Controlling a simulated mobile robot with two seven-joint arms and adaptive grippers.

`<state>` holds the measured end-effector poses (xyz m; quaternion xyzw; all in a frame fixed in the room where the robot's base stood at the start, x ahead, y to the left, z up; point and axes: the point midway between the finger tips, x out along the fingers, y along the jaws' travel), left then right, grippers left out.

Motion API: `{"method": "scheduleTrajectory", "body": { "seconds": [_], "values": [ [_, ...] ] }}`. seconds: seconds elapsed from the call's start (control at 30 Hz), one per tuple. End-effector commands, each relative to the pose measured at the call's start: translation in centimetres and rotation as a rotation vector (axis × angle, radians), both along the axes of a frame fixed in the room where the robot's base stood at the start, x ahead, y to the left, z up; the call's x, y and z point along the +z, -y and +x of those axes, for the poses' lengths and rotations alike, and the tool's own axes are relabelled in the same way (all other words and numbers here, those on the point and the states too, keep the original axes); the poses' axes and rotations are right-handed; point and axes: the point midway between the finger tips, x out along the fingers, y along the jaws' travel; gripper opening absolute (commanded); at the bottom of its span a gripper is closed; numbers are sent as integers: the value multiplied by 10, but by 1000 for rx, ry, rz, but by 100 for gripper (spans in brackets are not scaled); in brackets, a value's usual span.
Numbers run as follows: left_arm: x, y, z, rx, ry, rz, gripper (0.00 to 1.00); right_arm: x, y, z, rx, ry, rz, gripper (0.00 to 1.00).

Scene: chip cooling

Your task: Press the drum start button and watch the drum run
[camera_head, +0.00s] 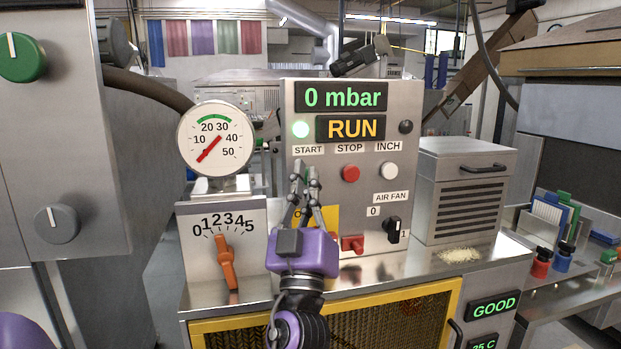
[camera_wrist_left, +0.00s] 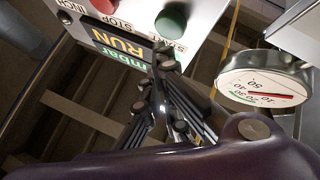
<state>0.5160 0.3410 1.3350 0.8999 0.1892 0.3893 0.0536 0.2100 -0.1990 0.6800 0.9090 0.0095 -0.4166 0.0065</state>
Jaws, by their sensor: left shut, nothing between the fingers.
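The grey control panel (camera_head: 300,225) stands upright on the steel machine top. In the left wrist view the green start button (camera_wrist_left: 171,20) shows beyond the fingertips (camera_wrist_left: 153,75); contact cannot be told. A yellow-framed mesh guard (camera_head: 450,300) is below; no drum is clearly seen. My right gripper is not in view.
A red stop button (camera_head: 351,173), white inch button (camera_head: 390,170) and air fan switch (camera_head: 393,231) are to the right. A round gauge (camera_head: 214,138) and an orange lever (camera_head: 227,262) stand left. A grey louvred box (camera_head: 467,160) is at right, beside pale crumbs (camera_head: 460,255).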

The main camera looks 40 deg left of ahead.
Motion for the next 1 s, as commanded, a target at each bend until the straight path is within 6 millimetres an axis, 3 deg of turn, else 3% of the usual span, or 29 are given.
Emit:
{"method": "scheduleTrajectory", "body": {
  "seconds": [0.4,1.0],
  "values": [
    [-1,30,-26,-1,-1,-1,0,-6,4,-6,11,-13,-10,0],
    [0,33,-29,1,1,0,0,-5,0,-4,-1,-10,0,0]
  ]
}}
